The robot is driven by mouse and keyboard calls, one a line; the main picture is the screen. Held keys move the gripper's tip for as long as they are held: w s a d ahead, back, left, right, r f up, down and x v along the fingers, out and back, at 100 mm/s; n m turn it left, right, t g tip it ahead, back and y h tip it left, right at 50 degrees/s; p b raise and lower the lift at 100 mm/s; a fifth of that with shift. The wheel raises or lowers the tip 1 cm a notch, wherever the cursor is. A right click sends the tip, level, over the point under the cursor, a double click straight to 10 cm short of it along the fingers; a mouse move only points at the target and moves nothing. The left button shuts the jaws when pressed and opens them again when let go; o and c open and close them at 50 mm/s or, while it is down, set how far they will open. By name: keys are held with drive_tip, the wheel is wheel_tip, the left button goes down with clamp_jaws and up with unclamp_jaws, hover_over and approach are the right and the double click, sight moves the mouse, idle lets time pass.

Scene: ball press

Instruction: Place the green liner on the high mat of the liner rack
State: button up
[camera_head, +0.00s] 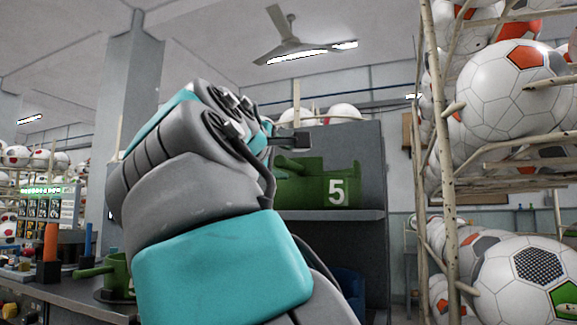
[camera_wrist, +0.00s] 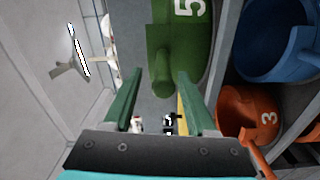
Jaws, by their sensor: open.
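The green liner (camera_head: 315,185), marked with a white 5, stands on the upper shelf of the grey liner rack (camera_head: 352,215). My arm covers its left part in the head view. In the wrist view the liner (camera_wrist: 182,45) lies just beyond the fingertips, at the top middle. My gripper (camera_wrist: 160,74) is open, its two green fingers spread with nothing visibly clamped. In the head view only part of my gripper (camera_head: 290,140) shows, above the liner. I cannot tell whether the fingers touch it. The mat under the liner is hidden.
An orange liner (camera_wrist: 247,112) marked 3 and a blue liner (camera_wrist: 282,45) sit in the rack on the wrist view's right. Another green vessel (camera_head: 117,270) stands on the workbench at left. A ball rack (camera_head: 450,150) full of footballs stands at right.

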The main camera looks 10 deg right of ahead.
drive_tip(key=v, duration=0.7)
drive_tip(key=shift+s+a, duration=0.15)
drive_tip(key=shift+s, duration=0.1)
drive_tip(key=shift+f, duration=0.1)
